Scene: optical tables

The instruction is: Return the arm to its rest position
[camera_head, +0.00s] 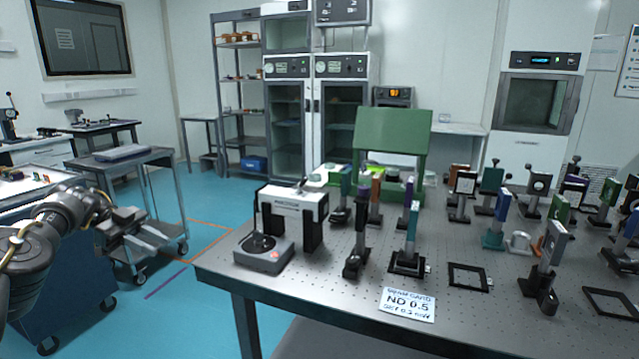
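My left arm (62,215) comes in from the left edge, bent. My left gripper (160,238) is in front of the grey cart, to the left of the optical table (300,278) and apart from its edge. My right arm and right gripper are not in view.
A grey cart (122,157) stands behind my gripper. Blue floor (200,310) is clear left of the table.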

